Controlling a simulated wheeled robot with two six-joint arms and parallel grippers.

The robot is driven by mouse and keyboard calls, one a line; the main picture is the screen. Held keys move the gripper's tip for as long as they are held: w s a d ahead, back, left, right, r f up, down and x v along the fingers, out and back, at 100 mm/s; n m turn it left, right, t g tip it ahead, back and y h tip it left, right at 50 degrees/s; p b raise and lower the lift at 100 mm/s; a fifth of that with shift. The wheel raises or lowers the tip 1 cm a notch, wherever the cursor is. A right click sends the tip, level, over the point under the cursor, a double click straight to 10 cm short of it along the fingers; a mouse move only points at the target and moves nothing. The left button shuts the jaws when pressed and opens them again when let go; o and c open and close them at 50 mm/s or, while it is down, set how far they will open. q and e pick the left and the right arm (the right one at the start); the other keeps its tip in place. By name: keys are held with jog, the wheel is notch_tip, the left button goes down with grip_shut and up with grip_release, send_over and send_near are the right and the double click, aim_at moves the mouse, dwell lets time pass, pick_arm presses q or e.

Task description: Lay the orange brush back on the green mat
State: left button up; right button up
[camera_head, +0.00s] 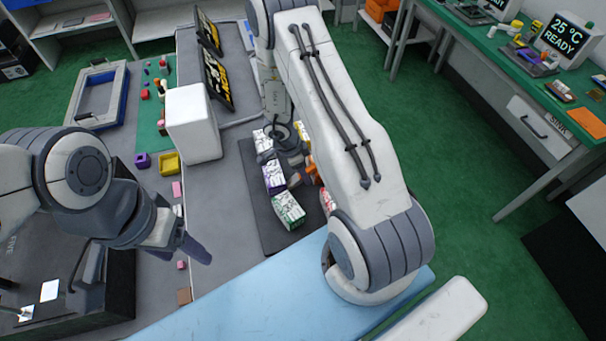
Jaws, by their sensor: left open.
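A green mat (150,127) lies on the grey table at the upper left, with several small coloured pieces on it. I cannot pick out the orange brush with certainty. A small orange shape (313,172) shows beside the boxes, partly hidden by my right arm. My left gripper (192,250) is open over the table's near left part, apart from the mat, and nothing shows in it. My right gripper (294,178) is low among the boxes, mostly covered by its own arm, and I cannot see whether it holds anything.
Several printed boxes (288,211) stand on a dark mat (262,228). A white block (193,123) and dark screens (217,80) stand beside the green mat. A blue-rimmed tray (122,98) lies left.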

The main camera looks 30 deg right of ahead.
aim_at(309, 169)
grip_shut()
jog(key=shift+r, duration=0.1)
jog(key=r, duration=0.5)
jog(key=shift+s+d+p, duration=0.2)
jog(key=shift+s+p, duration=0.05)
jog(key=shift+p, duration=0.15)
jog(key=s+d+r, duration=0.6)
jog(key=s, duration=0.3)
jog(key=shift+r, duration=0.15)
